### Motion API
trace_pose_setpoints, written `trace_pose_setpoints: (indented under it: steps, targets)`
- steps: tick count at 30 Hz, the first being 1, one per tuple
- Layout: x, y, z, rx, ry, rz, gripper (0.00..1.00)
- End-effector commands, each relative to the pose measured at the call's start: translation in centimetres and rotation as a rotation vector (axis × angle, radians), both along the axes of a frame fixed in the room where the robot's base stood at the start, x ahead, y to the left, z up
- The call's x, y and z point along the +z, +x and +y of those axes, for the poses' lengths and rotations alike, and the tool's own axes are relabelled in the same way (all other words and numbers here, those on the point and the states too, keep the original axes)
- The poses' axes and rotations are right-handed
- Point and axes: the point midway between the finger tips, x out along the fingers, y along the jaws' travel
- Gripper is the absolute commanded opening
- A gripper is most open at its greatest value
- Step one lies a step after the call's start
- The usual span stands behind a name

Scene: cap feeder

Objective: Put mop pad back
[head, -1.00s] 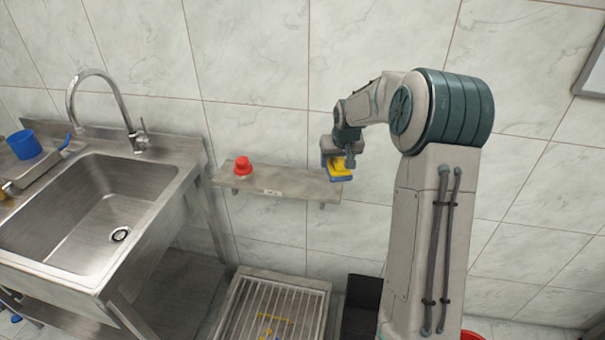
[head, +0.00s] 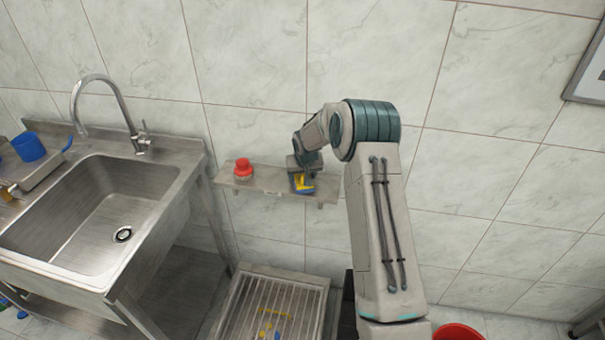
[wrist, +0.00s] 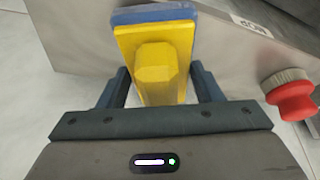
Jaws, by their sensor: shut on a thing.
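The mop pad (head: 304,186), a yellow block and handle on a blue pad, is at the right part of the wall shelf (head: 260,180) in the head view. My gripper (head: 303,174) is shut on it from above. In the wrist view my gripper (wrist: 163,85) has one dark finger on each side of the yellow handle of the mop pad (wrist: 155,45), with the blue pad at the far end. I cannot tell whether the pad touches the shelf. The shelf's label (wrist: 252,26) shows in the wrist view.
A slatted grate (head: 272,305) lies below the shelf. A red bucket (head: 458,333) is at the lower right.

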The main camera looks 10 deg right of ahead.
Motion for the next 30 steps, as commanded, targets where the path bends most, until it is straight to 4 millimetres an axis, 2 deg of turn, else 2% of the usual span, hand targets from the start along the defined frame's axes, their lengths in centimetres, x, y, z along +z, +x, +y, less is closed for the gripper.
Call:
trace_pose_setpoints:
  steps: [12, 13, 15, 24, 30]
  targets:
    - [-1.0, 0.0, 0.0, 0.0, 0.001, -0.002, 0.26]
    - [-0.9, 0.0, 0.0, 0.0, 0.001, -0.001, 0.68]
    - [-0.9, 0.0, 0.0, 0.0, 0.001, -0.001, 0.81]
    - [-0.7, 0.0, 0.0, 0.0, 0.001, -0.001, 0.81]
    - [0.7, -0.4, 0.0, 0.0, 0.001, -0.005, 0.81]
